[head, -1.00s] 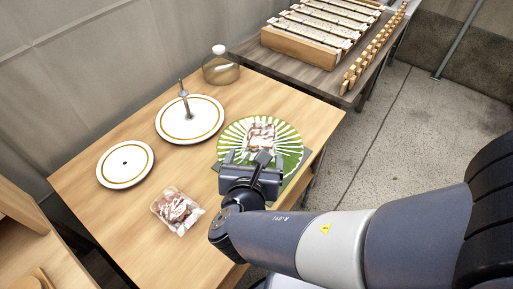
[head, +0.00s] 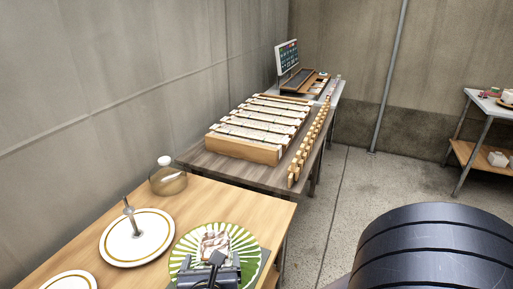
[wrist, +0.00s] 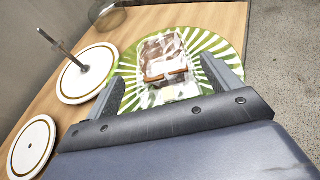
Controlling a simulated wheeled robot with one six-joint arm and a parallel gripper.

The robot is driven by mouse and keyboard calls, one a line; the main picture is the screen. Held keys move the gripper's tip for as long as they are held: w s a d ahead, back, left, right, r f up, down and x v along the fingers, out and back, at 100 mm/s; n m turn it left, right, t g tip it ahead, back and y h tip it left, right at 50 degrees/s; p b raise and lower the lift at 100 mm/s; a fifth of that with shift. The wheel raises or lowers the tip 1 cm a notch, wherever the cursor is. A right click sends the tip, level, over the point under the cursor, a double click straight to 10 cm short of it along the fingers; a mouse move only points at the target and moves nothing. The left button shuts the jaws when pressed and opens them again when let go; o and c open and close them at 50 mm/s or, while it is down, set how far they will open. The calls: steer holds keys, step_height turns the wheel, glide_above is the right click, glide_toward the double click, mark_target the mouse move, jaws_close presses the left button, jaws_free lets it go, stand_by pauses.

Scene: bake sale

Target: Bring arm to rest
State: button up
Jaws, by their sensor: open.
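My gripper (wrist: 168,95) is open, its two fingers apart in the wrist view. Beyond and between the fingers, a clear-wrapped packet (wrist: 160,55) with brown and white contents lies on a green-and-white striped plate (wrist: 215,45). I cannot tell from the view how far the fingers are above the packet. In the head view my gripper (head: 212,268) is at the bottom edge, in front of the packet (head: 214,243) and the striped plate (head: 183,250). My forearm shows at the bottom right.
A tiered stand with white plates (head: 160,247) and a glass jar (head: 168,183) stand on the wooden table (head: 235,206). Floor (head: 350,200) is open on the right. A side table (head: 480,102) stands far right.

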mark_target(214, 248)
steer(key=b+x, duration=0.1)
steer(key=x, duration=0.5)
steer(key=shift+w+f, duration=0.2)
steer(key=shift+f, duration=0.05)
steer(key=shift+w+f, duration=0.1)
steer(key=shift+f, duration=0.05)
steer(key=shift+r, duration=0.3)
steer(key=shift+s, duration=0.2)
